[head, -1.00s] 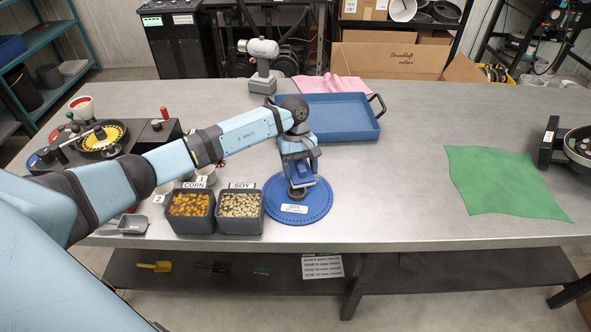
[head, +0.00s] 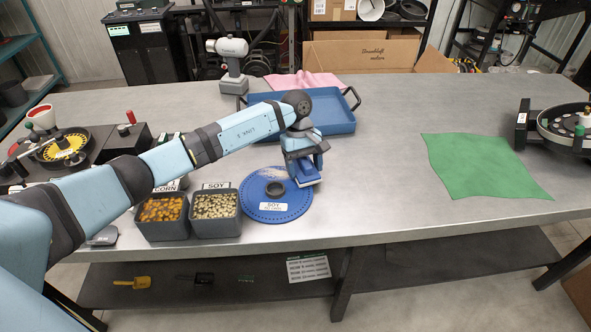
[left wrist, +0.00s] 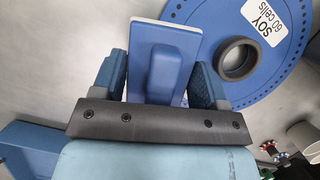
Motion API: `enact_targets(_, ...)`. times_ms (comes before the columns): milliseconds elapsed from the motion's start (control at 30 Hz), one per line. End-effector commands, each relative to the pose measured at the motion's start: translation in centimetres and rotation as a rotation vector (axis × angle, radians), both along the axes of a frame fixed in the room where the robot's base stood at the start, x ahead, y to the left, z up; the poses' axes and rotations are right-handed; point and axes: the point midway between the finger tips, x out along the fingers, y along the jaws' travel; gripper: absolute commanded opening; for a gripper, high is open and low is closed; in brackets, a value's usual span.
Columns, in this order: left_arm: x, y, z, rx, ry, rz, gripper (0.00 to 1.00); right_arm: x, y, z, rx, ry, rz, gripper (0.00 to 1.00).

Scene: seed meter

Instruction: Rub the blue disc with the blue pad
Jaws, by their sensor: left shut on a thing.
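The blue disc (head: 256,188) lies flat on the table, with a dark ring at its centre and a white SOY label. A pale dusty patch shows on its far side in the head view. My left gripper (head: 304,171) is shut on the blue pad (head: 308,181) at the disc's right edge. In the left wrist view the pad (left wrist: 170,60) sits between both fingers, and the disc (left wrist: 287,58) is beside it, partly covered by it. I cannot tell whether the pad touches the disc. My right gripper is not in view.
Grey bins of corn (head: 164,230) and soy (head: 217,228) stand left of the disc. A blue tray (head: 335,127) lies behind my gripper. A green cloth (head: 485,165) lies to the right, with bare table (head: 375,190) between. A seed meter device (head: 565,128) stands at the far right.

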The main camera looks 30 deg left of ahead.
Motion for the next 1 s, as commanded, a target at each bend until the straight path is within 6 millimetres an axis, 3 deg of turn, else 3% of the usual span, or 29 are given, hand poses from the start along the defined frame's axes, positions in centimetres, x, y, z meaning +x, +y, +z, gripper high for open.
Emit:
enact_targets(433,0.1,-0.1,-0.3,0.0,-0.001,0.0,0.33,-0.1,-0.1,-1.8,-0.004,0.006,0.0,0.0)
enact_targets(1000,-1.5,3.4,-0.8,0.0,0.0,0.0,0.33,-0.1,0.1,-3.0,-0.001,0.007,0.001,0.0)
